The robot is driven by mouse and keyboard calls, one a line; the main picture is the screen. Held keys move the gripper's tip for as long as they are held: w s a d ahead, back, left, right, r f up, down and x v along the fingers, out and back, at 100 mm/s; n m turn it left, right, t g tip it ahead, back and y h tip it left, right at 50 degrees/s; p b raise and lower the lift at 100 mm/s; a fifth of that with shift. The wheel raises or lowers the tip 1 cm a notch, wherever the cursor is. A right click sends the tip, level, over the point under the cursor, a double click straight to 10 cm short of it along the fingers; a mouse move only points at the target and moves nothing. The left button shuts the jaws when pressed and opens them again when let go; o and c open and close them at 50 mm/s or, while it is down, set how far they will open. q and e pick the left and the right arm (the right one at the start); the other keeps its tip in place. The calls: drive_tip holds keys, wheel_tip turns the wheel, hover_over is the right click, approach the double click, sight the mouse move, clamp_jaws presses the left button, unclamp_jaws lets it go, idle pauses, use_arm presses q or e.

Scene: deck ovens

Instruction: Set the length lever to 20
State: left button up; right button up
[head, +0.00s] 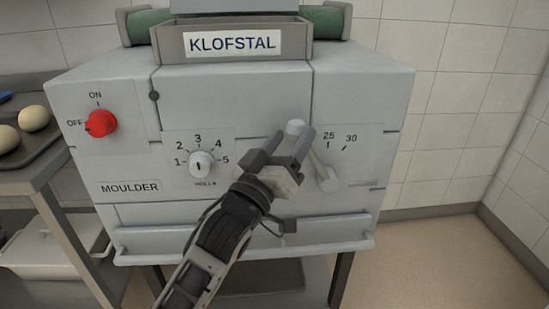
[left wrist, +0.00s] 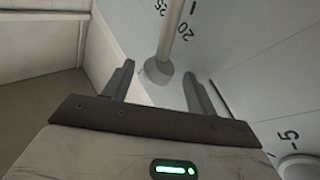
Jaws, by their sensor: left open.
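The length lever (head: 322,172) is on the right of the moulder's front, a pale rod with a rounded end (head: 295,127), tilted up and left from its round hub. The scale shows 25 and 30 to the right of the rod; lower numbers are hidden by my gripper in the head view. My left gripper (head: 288,137) is open, its fingers on either side of the rod's upper end. I cannot tell whether a finger touches the rod. My right gripper is out of view.
A red ON/OFF switch (head: 101,123) and a white numbered knob (head: 201,163) are left of the lever. A ledge (head: 340,229) runs below. A tray with pale dough balls (head: 34,118) stands at the left. The floor at the right is clear.

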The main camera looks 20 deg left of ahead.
use_arm(q)
drive_tip(key=b+v, duration=0.1)
drive_tip(key=v, duration=1.4)
drive_tip(key=shift+s, duration=0.35)
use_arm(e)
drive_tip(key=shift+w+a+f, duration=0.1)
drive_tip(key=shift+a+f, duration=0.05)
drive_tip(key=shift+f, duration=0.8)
use_arm(q)
drive_tip(key=shift+a, duration=0.1)
drive_tip(key=s+d+f+m+g+p, duration=0.1)
drive_tip(key=s+f+g+p, duration=0.1)
drive_tip(key=f, duration=0.3)
drive_tip(key=s+d+f+m+g+p, duration=0.1)
drive_tip(key=s+f+m+g+p, duration=0.1)
drive_tip(key=f+g+p, duration=0.3)
drive_tip(key=s+d+f+m+g+y+p, duration=0.1)
drive_tip(key=s+f+g+p, duration=0.2)
drive_tip(key=f, duration=0.4)
drive_tip(key=shift+d+m+g, duration=0.3)
drive_tip(key=shift+d+g, duration=0.1)
drive_tip(key=shift+g, duration=0.1)
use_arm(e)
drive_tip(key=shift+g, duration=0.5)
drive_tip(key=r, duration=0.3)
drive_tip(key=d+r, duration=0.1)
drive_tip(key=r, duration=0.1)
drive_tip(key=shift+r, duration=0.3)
